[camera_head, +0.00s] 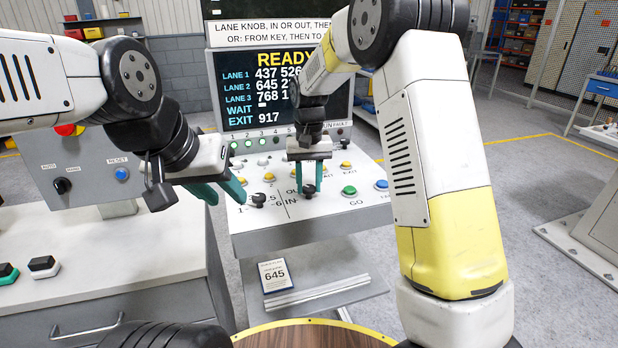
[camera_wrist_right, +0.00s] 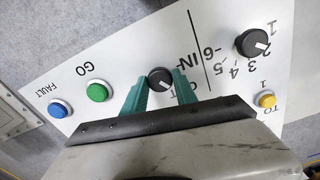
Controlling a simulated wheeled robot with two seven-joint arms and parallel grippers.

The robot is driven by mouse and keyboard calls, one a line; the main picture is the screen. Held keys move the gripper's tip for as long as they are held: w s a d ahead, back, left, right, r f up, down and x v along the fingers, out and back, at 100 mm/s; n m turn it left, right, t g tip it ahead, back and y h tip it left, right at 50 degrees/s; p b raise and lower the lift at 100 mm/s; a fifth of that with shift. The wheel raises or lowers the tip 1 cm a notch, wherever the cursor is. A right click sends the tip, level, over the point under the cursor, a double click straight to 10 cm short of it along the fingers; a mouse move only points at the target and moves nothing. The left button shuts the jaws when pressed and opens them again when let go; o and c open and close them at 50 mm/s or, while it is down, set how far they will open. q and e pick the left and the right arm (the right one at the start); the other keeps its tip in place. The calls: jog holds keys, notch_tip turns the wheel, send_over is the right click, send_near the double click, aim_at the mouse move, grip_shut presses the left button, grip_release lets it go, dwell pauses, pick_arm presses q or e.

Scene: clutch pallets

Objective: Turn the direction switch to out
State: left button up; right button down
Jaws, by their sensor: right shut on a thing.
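The direction switch (camera_head: 308,190) is a black round knob on the white sloped panel, beside the OUT and IN labels. It also shows in the right wrist view (camera_wrist_right: 160,79), where its white mark points to the lower right, toward the partly covered OUT label. My right gripper (camera_head: 309,184) is shut on the switch, with one teal finger on each side of it. My left gripper (camera_head: 224,192) is open and empty, above the panel's left part near another black knob (camera_head: 257,200).
The panel carries a green GO button (camera_wrist_right: 97,92), a blue FAULT button (camera_wrist_right: 60,109), a numbered lane knob (camera_wrist_right: 252,42) and yellow buttons. A screen (camera_head: 282,90) reading READY stands behind. A grey box with a blue RESET button (camera_head: 122,174) stands at left.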

aim_at(309, 187)
jog(key=shift+m, duration=0.6)
jog(key=c, duration=1)
grip_release()
jog(key=shift+o, duration=0.2)
notch_tip(309, 187, up, 8)
jog(key=shift+f, duration=0.2)
jog(key=shift+r, duration=0.15)
